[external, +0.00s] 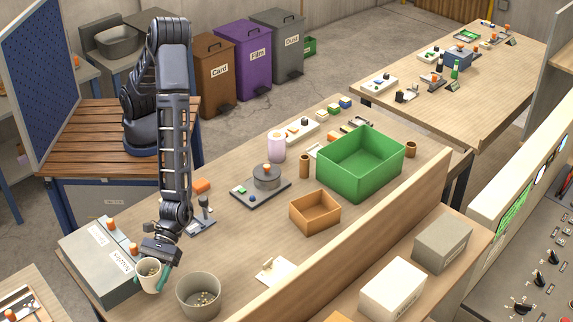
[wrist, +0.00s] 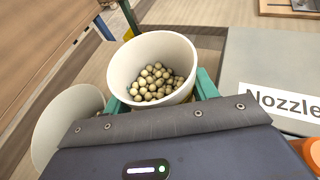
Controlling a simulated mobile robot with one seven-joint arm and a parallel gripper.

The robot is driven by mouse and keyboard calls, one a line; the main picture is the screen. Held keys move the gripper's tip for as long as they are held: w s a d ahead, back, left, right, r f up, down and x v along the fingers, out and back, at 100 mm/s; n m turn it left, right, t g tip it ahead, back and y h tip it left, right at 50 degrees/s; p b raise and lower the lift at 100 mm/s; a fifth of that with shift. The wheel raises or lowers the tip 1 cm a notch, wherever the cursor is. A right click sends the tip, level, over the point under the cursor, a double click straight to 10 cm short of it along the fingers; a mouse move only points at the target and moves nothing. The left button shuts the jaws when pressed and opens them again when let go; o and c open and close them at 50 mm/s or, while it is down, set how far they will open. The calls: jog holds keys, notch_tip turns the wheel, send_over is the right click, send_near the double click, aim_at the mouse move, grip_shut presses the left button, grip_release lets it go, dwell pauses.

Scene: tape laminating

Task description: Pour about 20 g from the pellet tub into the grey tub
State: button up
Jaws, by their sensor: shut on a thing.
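The pellet tub (external: 149,272) is a small cream tub with round tan pellets inside. My gripper (external: 152,280) is shut on it, with green fingers on its two sides. In the wrist view the pellet tub (wrist: 152,50) is close to my gripper (wrist: 160,92), and its pellets (wrist: 155,82) lie in the lower part. The grey tub (external: 199,296) stands on the table just right of the pellet tub in the external view, with some pellets on its floor. In the wrist view a pale tub at lower left, likely the grey tub (wrist: 62,125), is partly hidden by my gripper.
A grey box (external: 103,262) labelled Nozzle stands left of my gripper; its labelled top (wrist: 270,75) shows in the wrist view. A wooden ledge (external: 340,240) runs along the table's right side. An orange-brown tray (external: 315,211) and a green crate (external: 360,162) stand farther back.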

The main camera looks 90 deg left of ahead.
jog(key=shift+f, duration=0.25)
jog(key=shift+w+r, duration=0.1)
jog(key=shift+w+r+n+g, duration=0.3)
jog(key=shift+w+n+g, duration=0.25)
jog(key=shift+n, duration=0.15)
jog(key=shift+w+d+r+n+g, duration=0.1)
jog(key=shift+w+r+n+g, duration=0.2)
jog(key=shift+r, duration=0.3)
jog(key=shift+w+d+r+n+g, duration=0.15)
jog(key=shift+w+r+n, duration=0.1)
jog(key=shift+r+n, duration=0.25)
jog(key=w+r+n+g, duration=0.1)
jog(key=n, duration=0.1)
jog(key=w+r+n+g+h, duration=0.1)
jog(key=n, duration=0.1)
jog(key=w+r+n+g, duration=0.1)
jog(key=n, duration=0.1)
jog(key=shift+d+r+n+g+h, duration=0.2)
jog(key=shift+r+n+g+h, duration=0.1)
jog(key=shift+r+n, duration=0.1)
jog(key=shift+f+n+h, duration=0.25)
jog(key=shift+n+h, duration=0.05)
jog(key=shift+n, duration=0.2)
dwell(0.8)
